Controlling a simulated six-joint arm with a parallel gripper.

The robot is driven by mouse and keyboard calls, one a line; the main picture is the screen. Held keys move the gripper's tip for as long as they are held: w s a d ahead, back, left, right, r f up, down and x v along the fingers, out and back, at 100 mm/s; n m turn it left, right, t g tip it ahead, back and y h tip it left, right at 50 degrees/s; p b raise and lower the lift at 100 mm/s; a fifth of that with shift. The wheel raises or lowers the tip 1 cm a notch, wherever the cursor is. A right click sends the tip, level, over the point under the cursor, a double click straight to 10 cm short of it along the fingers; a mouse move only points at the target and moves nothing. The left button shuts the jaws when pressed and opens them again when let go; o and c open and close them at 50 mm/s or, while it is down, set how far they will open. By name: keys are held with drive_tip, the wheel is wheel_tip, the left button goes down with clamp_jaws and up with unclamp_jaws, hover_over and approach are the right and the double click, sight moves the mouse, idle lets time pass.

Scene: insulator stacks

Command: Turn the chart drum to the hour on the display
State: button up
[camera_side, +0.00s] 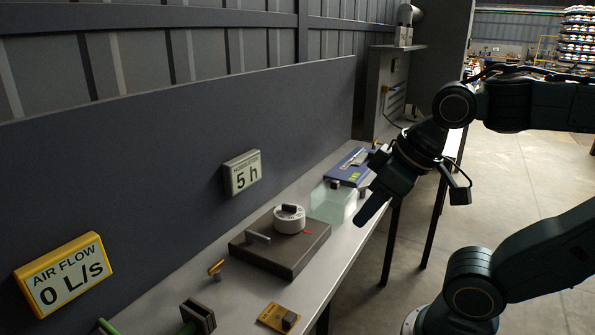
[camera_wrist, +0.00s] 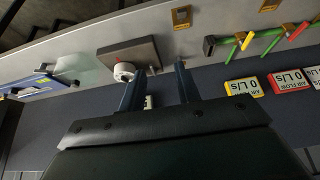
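The chart drum (camera_side: 289,221) is a white short cylinder with a dark knob on top, standing on a dark base plate (camera_side: 280,262). A small red mark lies on the plate beside the drum, and a grey lever (camera_side: 258,237) stands at its left. The grey-framed display (camera_side: 243,172) on the back panel reads "5 h"; its top line is too small to read. My gripper (camera_side: 369,196) is to the right of the drum and apart from it. In the wrist view my gripper (camera_wrist: 157,79) has its fingers spread with nothing held; the drum (camera_wrist: 125,72) shows beside the left finger.
A yellow "AIR FLOW 0 L/s" display (camera_side: 64,272) hangs at the left. A brass piece (camera_side: 216,268), a dark block (camera_side: 198,315) and a yellow plate (camera_side: 279,318) are on the bench. A glassy pale block (camera_side: 333,203) and a blue case (camera_side: 348,168) lie beyond the drum.

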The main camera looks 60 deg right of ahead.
drive_tip(key=o, duration=0.5)
drive_tip(key=shift+c, duration=0.2)
drive_tip(key=shift+o, duration=0.9)
drive_tip(key=shift+w+d+r, duration=0.1)
drive_tip(key=shift+w, duration=0.05)
drive_tip(key=m+g+h, duration=0.5)
drive_tip(key=m, duration=1.1)
hover_over(289, 205)
drive_tip(key=s+a, duration=0.1)
drive_tip(key=a, duration=0.5)
drive_tip(key=shift+d+f, duration=0.15)
drive_tip(key=shift+f, duration=1.65)
drive_tip(key=shift+f, duration=0.15)
drive_tip(key=x, duration=1.3)
drive_tip(key=shift+w+f, duration=0.1)
drive_tip(key=shift+f, duration=0.25)
